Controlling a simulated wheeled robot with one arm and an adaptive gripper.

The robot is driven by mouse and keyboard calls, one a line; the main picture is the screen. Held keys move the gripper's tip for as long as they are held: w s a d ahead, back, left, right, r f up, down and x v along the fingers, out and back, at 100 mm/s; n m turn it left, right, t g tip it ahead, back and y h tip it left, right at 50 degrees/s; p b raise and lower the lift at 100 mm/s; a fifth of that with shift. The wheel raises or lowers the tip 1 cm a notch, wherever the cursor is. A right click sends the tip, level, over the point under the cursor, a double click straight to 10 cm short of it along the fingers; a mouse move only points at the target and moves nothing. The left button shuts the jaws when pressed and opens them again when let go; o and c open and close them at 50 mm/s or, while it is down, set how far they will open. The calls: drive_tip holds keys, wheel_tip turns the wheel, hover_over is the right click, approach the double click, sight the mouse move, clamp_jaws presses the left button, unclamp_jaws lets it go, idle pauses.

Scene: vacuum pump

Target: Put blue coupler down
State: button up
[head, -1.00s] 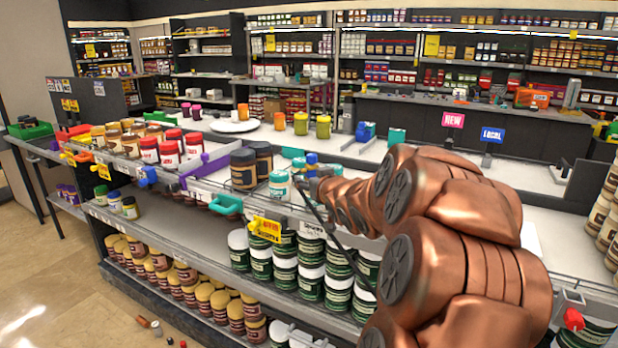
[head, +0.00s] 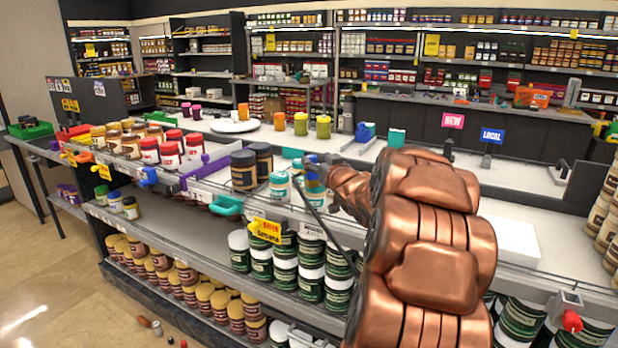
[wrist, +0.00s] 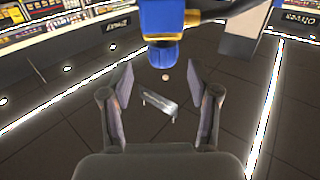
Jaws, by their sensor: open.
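A blue piece with a gold-brown band, which I take for the blue coupler (wrist: 161,28), shows at the top centre of the wrist view. Its lower end reaches to between my fingertips, and neither finger visibly presses on it. My gripper (wrist: 160,72) is open, with dark fingers spread left and right. In the head view a small blue patch (head: 311,159) shows at the end of my copper arm, beside the teal-lidded jars (head: 280,186). I cannot tell there whether it is the coupler, and my fingers are too small to make out.
The shelf counter (head: 385,233) holds jars, with dark jars (head: 244,172) left of my arm. A white block (head: 508,240) lies to the right. In the wrist view a silver bracket-like piece (wrist: 160,104) and a small round tan thing (wrist: 165,77) appear against dark floor tiles.

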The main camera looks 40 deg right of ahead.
sight(315, 158)
drive_tip(key=shift+p+x, duration=0.3)
drive_tip(key=shift+x, duration=1.45)
drive_tip(key=shift+a, duration=0.1)
drive_tip(key=shift+c, duration=0.4)
drive_tip(key=shift+f, duration=0.1)
clamp_jaws()
